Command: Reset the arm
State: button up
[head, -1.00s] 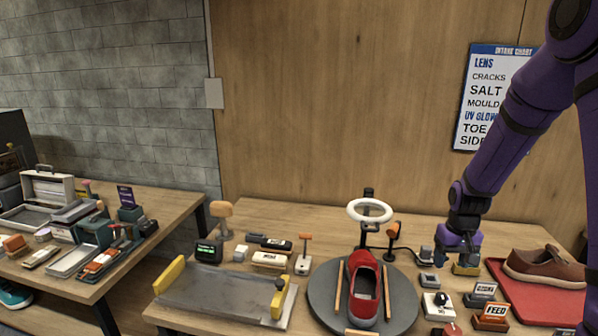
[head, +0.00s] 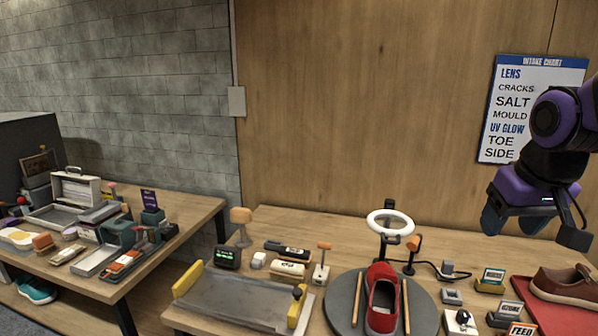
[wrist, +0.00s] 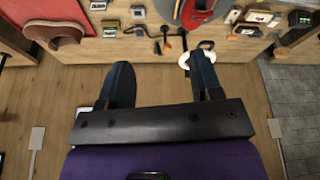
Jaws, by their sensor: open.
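My gripper (head: 536,226) is raised at the right of the head view, in front of the wooden wall and above the right part of the table. Its two fingers are apart with nothing between them. In the wrist view my gripper (wrist: 163,85) also shows spread, empty fingers, with the table edge and tools beyond them. A red sneaker (head: 382,298) stands on the round grey turntable (head: 424,312). A brown shoe (head: 566,286) sits on a red mat (head: 545,318) at the right, below my gripper.
A white ring lamp (head: 390,222) stands behind the turntable. Small labelled blocks, such as the FEED block (head: 521,329), lie between turntable and mat. A grey tray with yellow ends (head: 240,300) is left of it. A second table (head: 205,212) holds several tools.

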jog(key=s+a+r, duration=0.1)
jog(key=s+r, duration=0.1)
jog(key=s, duration=0.3)
jog(key=s+a+r+t, duration=0.1)
jog(key=s, duration=0.5)
jog(key=shift+a+r+n+t, duration=0.3)
jog(key=shift+r, duration=0.05)
jog(key=shift+w, duration=0.1)
